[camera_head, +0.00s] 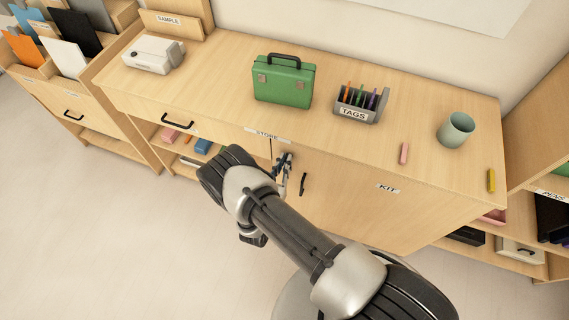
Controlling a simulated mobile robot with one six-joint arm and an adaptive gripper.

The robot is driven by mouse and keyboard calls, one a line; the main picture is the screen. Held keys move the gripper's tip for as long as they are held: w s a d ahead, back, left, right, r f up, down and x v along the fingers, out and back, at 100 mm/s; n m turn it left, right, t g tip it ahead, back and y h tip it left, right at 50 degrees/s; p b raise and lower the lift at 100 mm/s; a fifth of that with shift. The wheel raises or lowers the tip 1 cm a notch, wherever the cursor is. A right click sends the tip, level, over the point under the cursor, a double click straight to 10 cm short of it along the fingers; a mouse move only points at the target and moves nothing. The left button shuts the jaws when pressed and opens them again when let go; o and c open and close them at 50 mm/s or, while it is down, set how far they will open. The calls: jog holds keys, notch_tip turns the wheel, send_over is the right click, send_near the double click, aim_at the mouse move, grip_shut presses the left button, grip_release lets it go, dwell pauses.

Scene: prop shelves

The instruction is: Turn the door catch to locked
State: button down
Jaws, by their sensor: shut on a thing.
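The cabinet door (345,205) is pale wood and looks closed, with a black vertical handle (303,184) near its left edge. My gripper (284,172) is at the left edge of the door, just left of the handle and below the counter edge. It is shut on the door catch, which is mostly hidden behind the fingers and arm. I cannot tell which way the catch is turned.
The counter holds a green case (283,82), a grey TAGS holder (361,103) with pens, a cup (455,130), a pink stick (404,153), a yellow stick (491,180) and a white device (153,54). Open shelves flank the door. The floor (100,235) at left is clear.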

jog(key=shift+w+a+f+n+b, duration=0.15)
jog(key=shift+n+b, duration=1.1)
jog(key=shift+n, duration=1.6)
jog(key=shift+a+f+n+b, duration=0.25)
jog(key=shift+n+b, duration=0.95)
jog(key=shift+n, duration=1.7)
jog(key=shift+w+a+f+n+b, duration=0.1)
jog(key=shift+f+n+b, duration=0.15)
jog(key=shift+n+b, duration=1.8)
jog(key=shift+n+p, duration=0.8)
jog(key=shift+n, duration=0.1)
jog(key=shift+s, duration=0.1)
jog(key=c, duration=1.7)
grip_release()
jog(key=shift+a, duration=0.1)
jog(key=v, duration=1.2)
jog(key=shift+r, duration=0.1)
